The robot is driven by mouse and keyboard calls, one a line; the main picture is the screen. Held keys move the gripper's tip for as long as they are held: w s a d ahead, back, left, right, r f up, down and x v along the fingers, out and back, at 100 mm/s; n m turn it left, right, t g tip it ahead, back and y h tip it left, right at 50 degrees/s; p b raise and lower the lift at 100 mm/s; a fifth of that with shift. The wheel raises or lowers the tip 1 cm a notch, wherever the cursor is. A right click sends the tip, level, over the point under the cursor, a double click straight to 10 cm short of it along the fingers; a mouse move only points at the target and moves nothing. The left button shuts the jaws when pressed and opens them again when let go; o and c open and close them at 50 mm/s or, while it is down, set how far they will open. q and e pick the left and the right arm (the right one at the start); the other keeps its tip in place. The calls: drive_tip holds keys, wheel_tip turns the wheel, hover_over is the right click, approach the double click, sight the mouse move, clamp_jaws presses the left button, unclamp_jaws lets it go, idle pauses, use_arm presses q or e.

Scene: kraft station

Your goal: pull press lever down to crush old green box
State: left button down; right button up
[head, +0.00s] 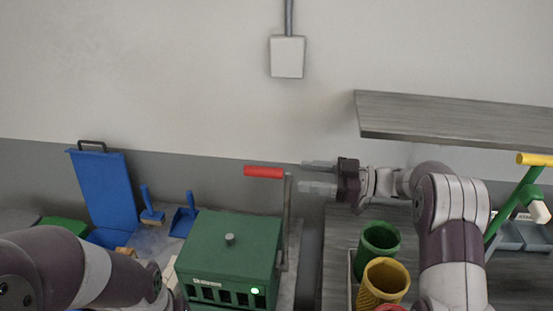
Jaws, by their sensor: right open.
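The press (228,245) is a green metal body with a knob on top, dark slots in front and a lit green light. Its lever (286,220) stands upright at its right side, with a red handle (263,172) at the top pointing left. My right gripper (318,178) is open and empty, fingers pointing left, just right of the red handle and seemingly apart from it. No old green box shows clearly; a flat green thing (62,226) at the far left is partly hidden by my left arm. My left gripper is out of view.
A blue upright panel (103,190), a blue brush (150,207) and a blue dustpan (185,218) are left of the press. Green (379,242) and yellow (384,281) cups stand below my right arm. A grey shelf (455,118) juts out above it.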

sight(286, 173)
drive_tip(key=a+p, duration=0.1)
drive_tip(key=a, duration=0.1)
drive_tip(key=a+r+p, duration=0.1)
drive_tip(key=a, duration=0.2)
drive_tip(key=shift+a+r, duration=0.1)
drive_tip(key=shift+a, duration=0.05)
drive_tip(key=a, duration=0.1)
drive_tip(key=w+a+p, duration=0.1)
drive_tip(key=a+f, duration=0.1)
drive_tip(key=a, duration=0.1)
drive_tip(key=shift+w+p, duration=0.3)
drive_tip(key=shift+w, duration=0.05)
drive_tip(key=shift+s+a, duration=0.2)
drive_tip(key=shift+s, duration=0.05)
drive_tip(key=shift+c, duration=0.4)
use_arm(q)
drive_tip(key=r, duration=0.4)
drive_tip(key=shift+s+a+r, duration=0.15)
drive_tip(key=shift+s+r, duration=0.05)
use_arm(e)
drive_tip(key=shift+w, duration=0.1)
clamp_jaws()
